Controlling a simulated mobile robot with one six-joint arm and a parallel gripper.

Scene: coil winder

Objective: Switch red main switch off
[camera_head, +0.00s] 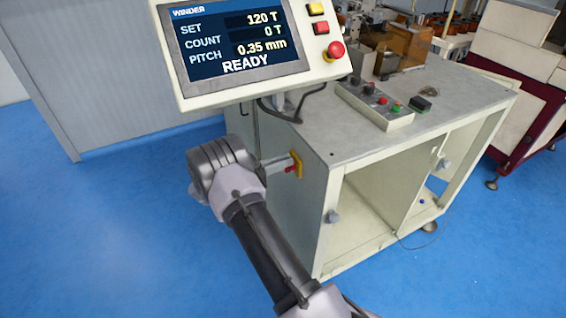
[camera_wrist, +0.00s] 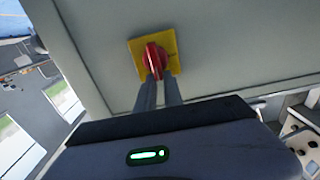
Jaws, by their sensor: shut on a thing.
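The red main switch (camera_wrist: 153,60) is a red rotary handle on a yellow plate (camera_wrist: 173,48), mounted on the grey side panel of the machine cabinet. In the head view the switch (camera_head: 291,169) shows small on the cabinet's side, below the display. My gripper (camera_wrist: 157,77) reaches up to the switch, and its two fingers are shut on the red handle. In the head view my gripper (camera_head: 284,163) comes in from the left against the yellow plate. The fingers hide the lower part of the handle, and I cannot read its markings.
The display panel (camera_head: 240,45) reads READY and hangs above my arm, with a red mushroom button (camera_head: 335,50) at its right. A cable (camera_head: 290,110) loops below it. A small control box (camera_head: 374,104) stands on the cabinet top (camera_head: 440,85). The blue floor (camera_head: 120,220) at left is clear.

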